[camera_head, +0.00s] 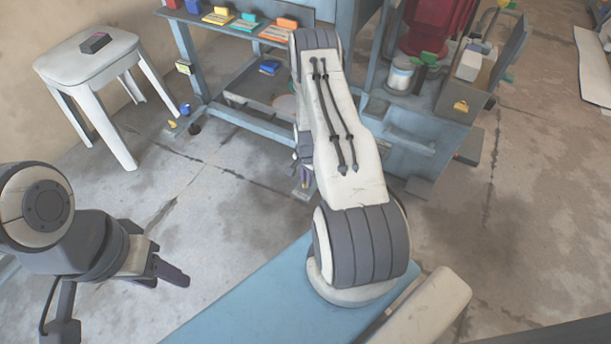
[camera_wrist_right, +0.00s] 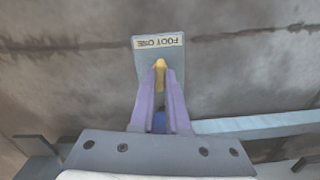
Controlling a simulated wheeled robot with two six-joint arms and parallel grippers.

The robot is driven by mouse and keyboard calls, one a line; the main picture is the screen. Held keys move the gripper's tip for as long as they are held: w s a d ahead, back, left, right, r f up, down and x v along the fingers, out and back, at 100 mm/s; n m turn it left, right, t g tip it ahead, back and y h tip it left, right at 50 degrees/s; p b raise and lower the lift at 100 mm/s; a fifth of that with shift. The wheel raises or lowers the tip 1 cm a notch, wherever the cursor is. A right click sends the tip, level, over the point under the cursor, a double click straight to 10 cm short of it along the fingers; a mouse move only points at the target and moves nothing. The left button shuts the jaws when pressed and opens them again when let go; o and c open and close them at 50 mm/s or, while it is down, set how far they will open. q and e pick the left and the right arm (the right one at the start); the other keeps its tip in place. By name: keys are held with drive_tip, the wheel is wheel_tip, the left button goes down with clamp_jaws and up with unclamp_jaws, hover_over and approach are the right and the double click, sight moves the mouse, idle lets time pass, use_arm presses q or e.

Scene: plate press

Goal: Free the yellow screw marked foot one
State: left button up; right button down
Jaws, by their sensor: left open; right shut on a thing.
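In the right wrist view a yellow screw (camera_wrist_right: 160,68) stands on a grey-blue foot plate (camera_wrist_right: 175,57). A white label (camera_wrist_right: 158,41) on the plate reads FOOT ONE, upside down. My right gripper (camera_wrist_right: 160,82) has its purple fingers closed around the screw, with only its yellow top showing between the tips. In the head view my right gripper (camera_head: 304,178) is down near the floor, mostly hidden behind my right arm, and the screw cannot be made out there. My left gripper (camera_head: 172,274) is open and empty, at the lower left, far from the screw.
A blue metal frame (camera_head: 250,122) with a shelf of coloured blocks stands behind my right arm. A white stool (camera_head: 88,50) with a small dark box (camera_head: 95,42) is at the upper left. A grey open-fronted box (camera_head: 455,108) is at the right.

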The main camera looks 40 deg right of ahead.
drive_tip(key=shift+s+n+p, duration=0.2)
drive_tip(key=shift+n+p, duration=0.25)
drive_tip(key=shift+n, duration=0.55)
drive_tip(key=c, duration=0.9)
unclamp_jaws()
drive_tip(key=shift+d, duration=0.1)
drive_tip(key=shift+w, duration=0.1)
wheel_tip(320, 180, up, 10)
drive_tip(key=p, duration=0.5)
drive_tip(key=shift+r, duration=0.2)
